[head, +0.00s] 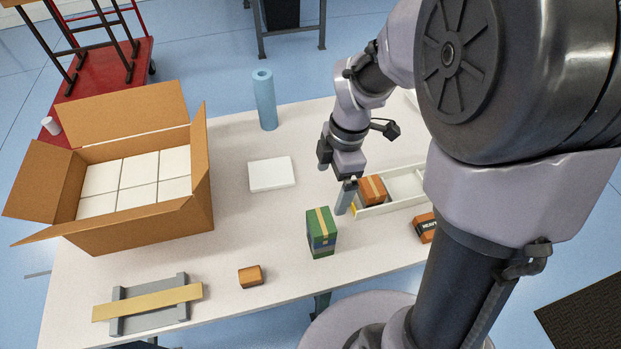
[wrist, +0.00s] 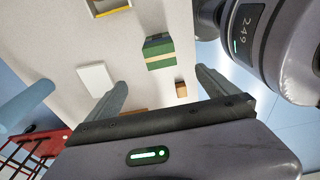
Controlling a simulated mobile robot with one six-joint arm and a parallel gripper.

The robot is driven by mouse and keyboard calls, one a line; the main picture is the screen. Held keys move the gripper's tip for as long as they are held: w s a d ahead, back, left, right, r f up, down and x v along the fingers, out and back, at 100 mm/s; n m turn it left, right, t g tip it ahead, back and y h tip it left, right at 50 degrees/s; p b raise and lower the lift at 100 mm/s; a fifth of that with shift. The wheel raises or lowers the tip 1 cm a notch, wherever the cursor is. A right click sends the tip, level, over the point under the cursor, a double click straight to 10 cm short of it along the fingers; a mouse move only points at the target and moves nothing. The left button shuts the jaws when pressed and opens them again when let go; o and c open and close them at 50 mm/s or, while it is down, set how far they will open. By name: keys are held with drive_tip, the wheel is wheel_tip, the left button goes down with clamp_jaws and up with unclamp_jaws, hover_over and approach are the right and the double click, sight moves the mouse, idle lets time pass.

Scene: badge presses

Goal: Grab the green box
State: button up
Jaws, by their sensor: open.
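The green box (head: 321,233) stands upright on the white table in the head view, with a tan tape strip and a dark blue band. It also shows in the wrist view (wrist: 158,52), near the upper middle, beyond the fingertips. My gripper (head: 346,198) is above the table, right of and behind the green box, beside the left end of a white tray. In the wrist view my gripper (wrist: 160,88) has its two fingers wide apart with nothing held between them. The gripper and the box are apart.
The white tray (head: 395,205) holds an orange-brown box (head: 373,190). Another orange box (head: 424,227) lies right of the green box. A small brown box (head: 250,277), white slab (head: 271,174), blue cylinder (head: 264,100) and open carton (head: 140,233) stand left. Table around the green box is mostly clear.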

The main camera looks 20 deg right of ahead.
sight(322, 221)
drive_tip(key=f+b, duration=0.2)
drive_tip(key=f, duration=0.3)
drive_tip(key=a+f+b, duration=0.1)
drive_tip(key=f+b, duration=0.1)
drive_tip(key=f, duration=0.4)
drive_tip(key=a+f+b, duration=0.1)
drive_tip(key=f+b, duration=0.1)
drive_tip(key=f, duration=0.3)
drive_tip(key=shift+f, duration=0.2)
drive_tip(key=shift+c, duration=0.5)
drive_tip(key=shift+r, duration=0.1)
drive_tip(key=c, duration=1.4)
